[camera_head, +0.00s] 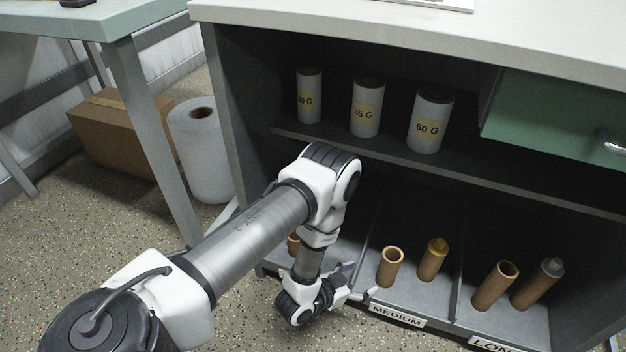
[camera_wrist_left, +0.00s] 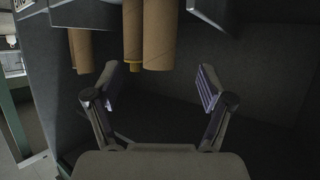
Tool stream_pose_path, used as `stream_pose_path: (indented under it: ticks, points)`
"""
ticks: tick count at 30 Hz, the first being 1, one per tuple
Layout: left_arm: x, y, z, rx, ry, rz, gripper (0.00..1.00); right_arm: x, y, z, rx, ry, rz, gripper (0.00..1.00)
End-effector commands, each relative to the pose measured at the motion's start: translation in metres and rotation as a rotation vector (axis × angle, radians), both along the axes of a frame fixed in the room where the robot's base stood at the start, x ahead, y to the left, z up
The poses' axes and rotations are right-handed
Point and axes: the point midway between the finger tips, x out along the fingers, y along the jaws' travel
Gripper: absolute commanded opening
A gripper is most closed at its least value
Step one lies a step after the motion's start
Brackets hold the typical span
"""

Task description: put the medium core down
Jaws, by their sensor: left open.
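In the head view a plain brown core (camera_head: 390,268) stands upright on the lower shelf, in the bay labelled MEDIUM (camera_head: 397,315). A core with a yellow top (camera_head: 432,262) stands behind it to the right. My left gripper (camera_head: 360,281) is open and empty, low at the front of the shelf, just left of the plain core. In the left wrist view its two fingers (camera_wrist_left: 160,80) are spread with nothing between them. A plain core (camera_wrist_left: 160,38) and the yellow-ended core (camera_wrist_left: 133,40) show beyond the fingertips. My right gripper is not in view.
The bay labelled LONG (camera_head: 492,344) holds a plain core (camera_head: 495,287) and a grey-topped core (camera_head: 538,285). Low dividers separate the bays. Another core (camera_head: 293,245) is partly hidden by my left arm. Three white rolls (camera_head: 367,108) stand on the shelf above.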

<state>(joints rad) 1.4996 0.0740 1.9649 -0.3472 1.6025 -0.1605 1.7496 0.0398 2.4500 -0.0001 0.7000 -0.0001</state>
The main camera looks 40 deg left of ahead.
Motion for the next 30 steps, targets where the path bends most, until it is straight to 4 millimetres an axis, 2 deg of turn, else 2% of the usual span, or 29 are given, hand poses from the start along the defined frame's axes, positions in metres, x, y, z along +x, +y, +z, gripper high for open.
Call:
stream_pose_path:
  ticks: [2,4,5,6,9,12,15,20,22,24,25,28,30]
  points:
    - [-0.014,0.003,-0.007,0.017,0.109,0.020,0.81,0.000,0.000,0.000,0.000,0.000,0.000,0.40]
    - [-0.046,0.010,-0.019,0.046,0.311,0.061,0.81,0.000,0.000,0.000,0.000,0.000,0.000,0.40]
    - [-0.066,0.014,-0.023,0.062,0.420,0.086,0.81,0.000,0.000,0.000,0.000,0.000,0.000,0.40]
    - [-0.098,0.020,-0.025,0.081,0.573,0.123,0.81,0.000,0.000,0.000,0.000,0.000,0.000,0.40]
    - [-0.180,0.033,-0.016,0.123,0.916,0.219,0.81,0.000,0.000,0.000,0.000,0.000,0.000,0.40]
    - [-0.230,0.039,-0.001,0.143,1.110,0.282,0.81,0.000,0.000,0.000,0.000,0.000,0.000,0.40]
    - [-0.244,0.041,0.004,0.148,1.166,0.301,0.81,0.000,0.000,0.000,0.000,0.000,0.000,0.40]
    - [-0.244,0.040,0.004,0.148,1.164,0.300,0.81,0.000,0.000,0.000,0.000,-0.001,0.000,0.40]
    - [-0.243,0.040,0.012,0.148,1.163,0.299,0.81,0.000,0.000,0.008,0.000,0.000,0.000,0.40]
    - [-0.243,0.040,0.031,0.148,1.163,0.298,0.81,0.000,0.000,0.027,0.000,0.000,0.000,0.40]
    - [-0.243,0.040,0.039,0.148,1.162,0.298,0.77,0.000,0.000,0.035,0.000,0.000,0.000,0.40]
    - [-0.243,0.040,0.045,0.149,1.162,0.298,0.42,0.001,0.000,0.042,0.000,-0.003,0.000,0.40]
    - [-0.243,0.040,0.039,0.149,1.162,0.298,0.42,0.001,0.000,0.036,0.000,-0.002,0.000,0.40]
